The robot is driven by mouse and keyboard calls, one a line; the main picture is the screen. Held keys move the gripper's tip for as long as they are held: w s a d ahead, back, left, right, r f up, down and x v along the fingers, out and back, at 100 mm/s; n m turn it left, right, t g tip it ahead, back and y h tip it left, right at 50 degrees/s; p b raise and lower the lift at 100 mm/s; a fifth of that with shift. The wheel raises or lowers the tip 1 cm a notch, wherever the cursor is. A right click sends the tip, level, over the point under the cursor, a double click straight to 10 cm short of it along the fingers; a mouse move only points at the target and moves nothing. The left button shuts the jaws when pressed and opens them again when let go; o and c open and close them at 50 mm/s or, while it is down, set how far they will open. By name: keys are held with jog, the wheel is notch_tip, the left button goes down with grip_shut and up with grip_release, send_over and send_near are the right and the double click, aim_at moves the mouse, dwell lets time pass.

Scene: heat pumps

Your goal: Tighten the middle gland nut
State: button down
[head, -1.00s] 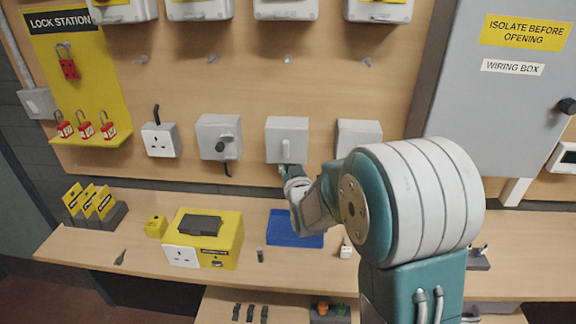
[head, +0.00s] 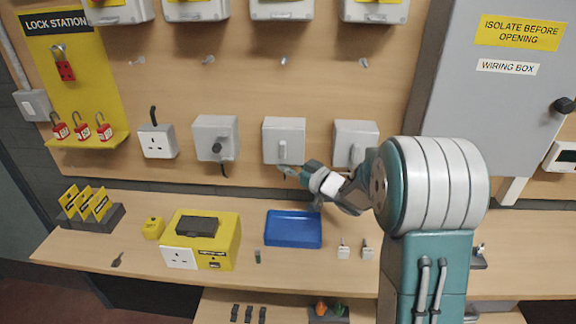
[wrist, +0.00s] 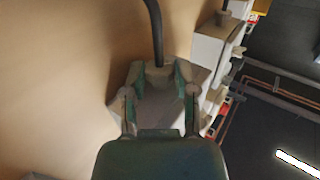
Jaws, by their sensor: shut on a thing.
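The middle grey isolator box (head: 284,139) hangs on the wooden board, with a switch handle on its front. My gripper (head: 290,172) is at its underside, reaching in from the lower right. In the wrist view my gripper (wrist: 158,72) has its two green and grey fingers on either side of the middle gland nut (wrist: 158,78), shut on it. A black cable (wrist: 154,28) runs up and away from between the fingertips. In the head view the fingers hide the nut, and its thread cannot be made out.
Similar boxes hang to the left (head: 216,138) and right (head: 354,143), close to my gripper. A blue tray (head: 293,243) and a yellow tester box (head: 202,222) sit on the bench (head: 330,272) below. The wiring box (head: 500,110) stands at the right.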

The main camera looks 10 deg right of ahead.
jog(key=shift+w+n+g+y, duration=0.1)
jog(key=shift+n+g+y, duration=0.2)
jog(key=shift+c, duration=2)
grip_release()
jog(key=v, duration=0.8)
jog(key=shift+f, duration=0.1)
